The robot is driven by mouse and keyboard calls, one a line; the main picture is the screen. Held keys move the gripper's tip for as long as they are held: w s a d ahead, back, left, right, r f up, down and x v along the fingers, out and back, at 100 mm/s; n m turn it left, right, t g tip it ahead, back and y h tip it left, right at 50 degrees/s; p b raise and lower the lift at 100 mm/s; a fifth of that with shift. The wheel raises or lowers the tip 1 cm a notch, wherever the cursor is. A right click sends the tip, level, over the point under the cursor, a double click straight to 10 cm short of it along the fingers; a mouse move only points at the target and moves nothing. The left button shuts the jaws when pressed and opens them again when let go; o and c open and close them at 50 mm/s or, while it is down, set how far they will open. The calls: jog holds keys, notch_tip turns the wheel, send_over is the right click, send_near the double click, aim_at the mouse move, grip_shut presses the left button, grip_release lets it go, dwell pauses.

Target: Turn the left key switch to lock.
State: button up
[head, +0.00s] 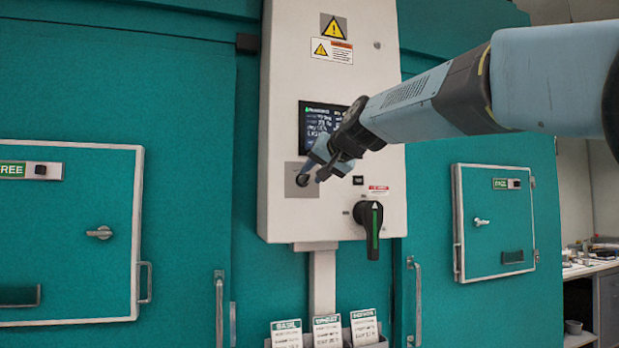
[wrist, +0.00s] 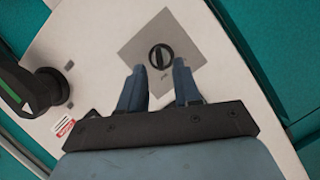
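The key switch (wrist: 161,57) is a round dark switch with a grey bar across it, set in a square grey plate (wrist: 190,44) on the white control box. In the wrist view the bar looks close to upright, slightly tilted; the small marking by it is too blurred to read. In the head view the switch (head: 302,180) is partly hidden by my fingers. My gripper (head: 313,172) is open and empty in front of the plate. In the wrist view its two blue fingers (wrist: 158,68) point at the switch, one on each side of its lower edge, without visibly gripping it.
A large black rotary handle with a green stripe (head: 374,228) sits below right of the switch, near a small black square (head: 358,181). A dark screen (head: 319,126) is above. Card holders (head: 326,330) stand below the box. Teal chamber doors (head: 70,230) flank it.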

aim_at(309, 176)
jog(key=shift+x, duration=1.55)
jog(key=shift+c, duration=0.3)
grip_shut()
